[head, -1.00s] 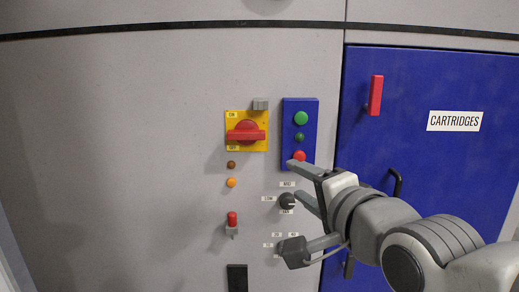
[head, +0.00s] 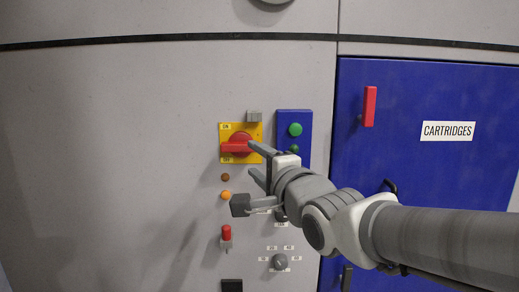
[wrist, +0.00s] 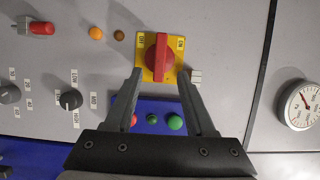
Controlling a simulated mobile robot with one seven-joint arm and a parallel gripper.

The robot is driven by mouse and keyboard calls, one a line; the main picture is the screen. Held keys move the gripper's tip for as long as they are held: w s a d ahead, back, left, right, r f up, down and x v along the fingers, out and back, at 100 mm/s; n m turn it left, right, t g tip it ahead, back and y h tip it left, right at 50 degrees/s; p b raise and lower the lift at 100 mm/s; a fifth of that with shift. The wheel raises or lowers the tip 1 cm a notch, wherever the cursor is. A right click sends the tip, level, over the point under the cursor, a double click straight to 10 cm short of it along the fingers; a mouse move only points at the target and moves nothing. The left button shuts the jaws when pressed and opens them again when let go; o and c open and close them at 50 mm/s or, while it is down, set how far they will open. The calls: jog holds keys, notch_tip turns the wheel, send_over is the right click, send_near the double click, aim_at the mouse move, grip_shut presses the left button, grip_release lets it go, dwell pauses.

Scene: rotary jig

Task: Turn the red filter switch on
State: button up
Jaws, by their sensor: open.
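A red rotary switch handle (head: 236,147) sits on a yellow plate with ON at the top and OFF at the bottom in the head view. The handle lies horizontal there. In the wrist view the same handle (wrist: 160,57) stands vertical, with the ON and OFF labels on either side. My gripper (head: 254,162) is open and empty, just right of and slightly below the handle in the head view. In the wrist view my gripper (wrist: 160,74) points at the switch, with a finger on each side of the handle's near end. I cannot tell whether they touch it.
A blue button panel (head: 308,124) with green buttons is right of the switch. Below are a brown lamp (head: 225,177), an orange lamp (head: 226,196), a red toggle (head: 226,233) and a dark knob (head: 279,262). A blue CARTRIDGES door (head: 430,90) is at right. A gauge (wrist: 302,105) shows in the wrist view.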

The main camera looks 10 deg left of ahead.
aim_at(241, 149)
jog(key=x, duration=0.8)
jog(key=shift+w+p, duration=0.1)
jog(key=shift+p, duration=0.2)
jog(key=shift+c, duration=0.2)
grip_shut()
